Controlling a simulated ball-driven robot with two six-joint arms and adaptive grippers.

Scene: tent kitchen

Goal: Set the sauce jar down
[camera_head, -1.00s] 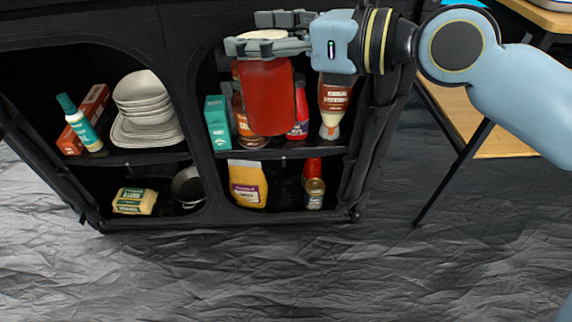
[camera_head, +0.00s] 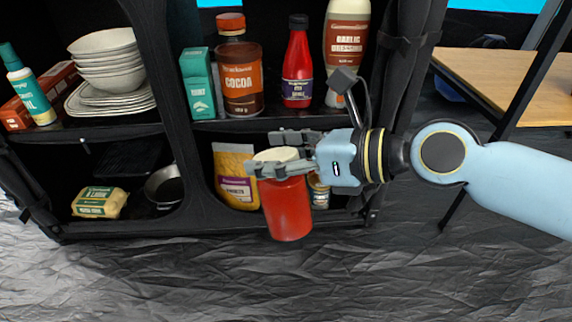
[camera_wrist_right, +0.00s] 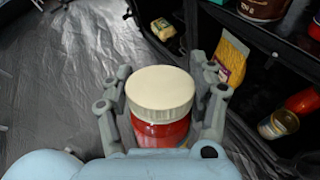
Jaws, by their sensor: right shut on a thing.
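The sauce jar (camera_head: 287,208) is red with a cream lid. My right gripper (camera_head: 280,160) is shut on it near the lid and holds it roughly upright, in front of the lower right compartment of the black shelf unit (camera_head: 175,222). In the right wrist view the jar's lid (camera_wrist_right: 160,93) shows between the two fingers of the right gripper (camera_wrist_right: 163,100). The jar hides part of the lower compartment in the head view. My left gripper is out of view.
Above stand a cocoa jar (camera_head: 241,85), a teal box (camera_head: 198,88), a red bottle (camera_head: 297,70) and garlic dressing (camera_head: 346,50). A wooden table (camera_head: 500,75) stands right.

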